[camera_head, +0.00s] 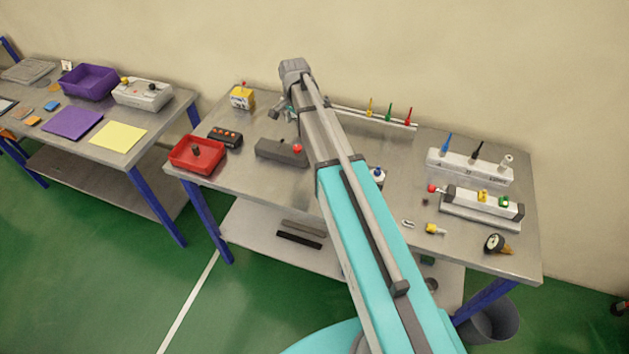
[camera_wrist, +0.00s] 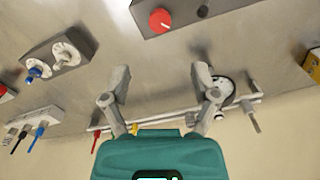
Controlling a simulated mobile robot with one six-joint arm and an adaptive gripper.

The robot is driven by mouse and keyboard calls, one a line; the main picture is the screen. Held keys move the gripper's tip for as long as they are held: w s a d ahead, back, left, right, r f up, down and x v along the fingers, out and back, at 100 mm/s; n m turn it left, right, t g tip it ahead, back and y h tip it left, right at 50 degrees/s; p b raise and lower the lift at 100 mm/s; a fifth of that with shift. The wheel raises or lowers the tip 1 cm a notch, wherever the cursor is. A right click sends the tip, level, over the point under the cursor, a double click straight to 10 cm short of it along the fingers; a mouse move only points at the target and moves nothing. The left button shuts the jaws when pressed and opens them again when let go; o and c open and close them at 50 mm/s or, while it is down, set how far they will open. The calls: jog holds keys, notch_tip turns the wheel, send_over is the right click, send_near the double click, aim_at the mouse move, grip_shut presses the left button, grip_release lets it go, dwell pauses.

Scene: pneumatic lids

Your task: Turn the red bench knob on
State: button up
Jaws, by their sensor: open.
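The red bench knob (camera_head: 297,148) sits at the right end of a low grey box (camera_head: 273,150) on the middle bench, beside my arm. In the wrist view the round red knob (camera_wrist: 160,20) is near the top edge, on the same grey box (camera_wrist: 195,12), with a small dark dot beside it. A short pale mark shows on the knob face. My gripper (camera_wrist: 161,72) is open and empty. Its two grey fingers are apart, with the knob beyond their tips, not touched. In the head view my arm hides most of the gripper.
A rail with coloured handles (camera_head: 390,112) runs along the back. A red bin (camera_head: 181,166), a black button strip (camera_head: 226,132) and a yellow block (camera_head: 242,91) stand left. White lever blocks (camera_head: 460,163) stand right.

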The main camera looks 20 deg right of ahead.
jog(key=s+f+n+b, duration=0.2)
jog(key=s+n, duration=0.3)
jog(key=s, duration=0.6)
jog(key=s+f+n+b, duration=0.2)
jog(key=s+n, duration=0.3)
jog(key=s, duration=0.7)
jog(key=shift+a+n+b, duration=0.4)
jog(key=shift+a+b, duration=0.05)
jog(key=shift+s+f, duration=0.1)
dwell(1.8)
